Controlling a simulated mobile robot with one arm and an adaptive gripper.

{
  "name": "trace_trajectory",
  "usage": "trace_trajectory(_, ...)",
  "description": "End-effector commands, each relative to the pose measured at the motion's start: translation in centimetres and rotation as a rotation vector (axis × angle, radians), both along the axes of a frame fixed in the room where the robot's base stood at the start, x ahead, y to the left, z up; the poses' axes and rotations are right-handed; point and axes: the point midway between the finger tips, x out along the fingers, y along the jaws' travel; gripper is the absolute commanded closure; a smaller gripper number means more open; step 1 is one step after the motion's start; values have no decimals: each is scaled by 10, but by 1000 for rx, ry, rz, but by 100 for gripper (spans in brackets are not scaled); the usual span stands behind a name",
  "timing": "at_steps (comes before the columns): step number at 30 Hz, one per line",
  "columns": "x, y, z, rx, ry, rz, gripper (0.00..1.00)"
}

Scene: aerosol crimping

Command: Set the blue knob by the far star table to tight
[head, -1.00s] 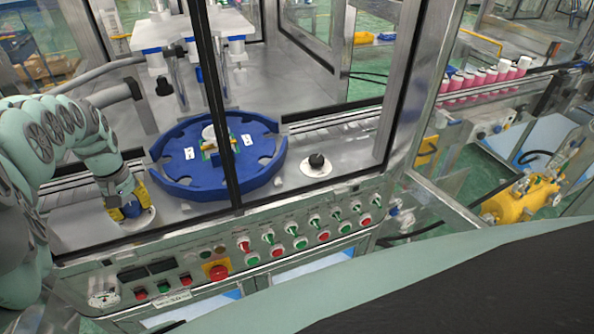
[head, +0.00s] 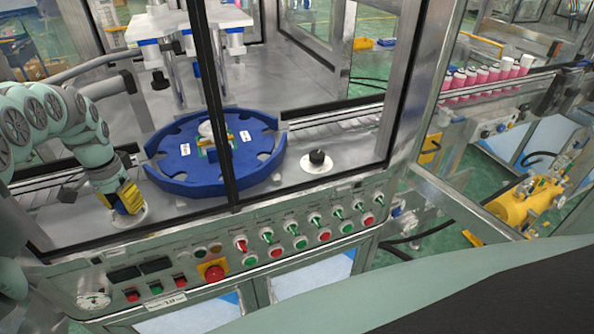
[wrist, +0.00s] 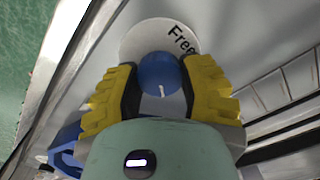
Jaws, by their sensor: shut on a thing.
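The blue knob (wrist: 159,74) sits between my yellow finger pads in the wrist view, with a short white mark on its top. Its round white dial plate (wrist: 140,38) shows the word "Free" at the upper right; the rest of the plate is hidden by my fingers. My gripper (wrist: 158,84) is shut on the knob from above. In the head view my gripper (head: 127,200) is at the left of the machine deck, where the knob is mostly hidden by the fingers. The blue star table (head: 190,187) lies just right of my gripper.
A black knob (head: 317,156) on a white plate stands right of the star table. Metal frame posts (head: 215,110) rise in front of the deck. A panel of buttons and switches (head: 300,230) runs along the front. Pink cans (head: 480,78) line a conveyor at right.

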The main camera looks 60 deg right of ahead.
Motion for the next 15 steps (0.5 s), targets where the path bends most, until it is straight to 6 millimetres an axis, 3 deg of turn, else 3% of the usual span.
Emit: trace_trajectory(15, 1, 0, -1, -2, -4, -166, 95)
